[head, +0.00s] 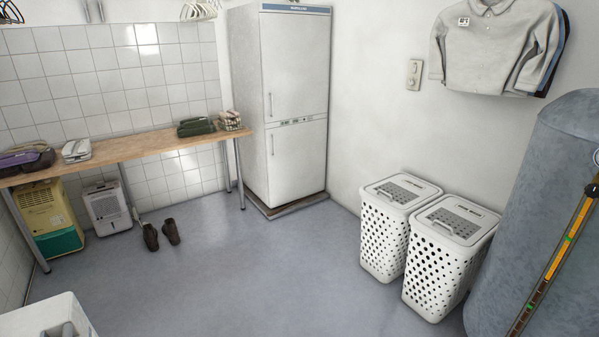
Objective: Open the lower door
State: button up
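A tall white two-door cabinet (262,110), like a fridge-freezer, stands in the back corner on a low base. Its lower door (299,162) is closed, with a slim vertical handle (272,145) near its upper left edge. The upper door (296,65) is also closed, with a similar handle (270,104) low on its left side. A narrow control strip (297,121) runs between the two doors. My gripper is not in view.
A wooden table (130,146) stands left of the cabinet, with folded cloth and a basket on it. Two white laundry baskets (385,235) (432,280) stand to the right, beside a large grey tank (540,200). Dark shoes (171,231) lie near the table. The middle floor is clear.

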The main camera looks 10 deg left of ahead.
aim_at(297, 152)
jog(key=u, duration=0.1)
jog(key=i, duration=0.8)
jog(key=u, duration=0.3)
jog(key=i, duration=1.35)
jog(key=u, duration=0.45)
jog(key=i, duration=2.65)
jog(key=u, duration=0.05)
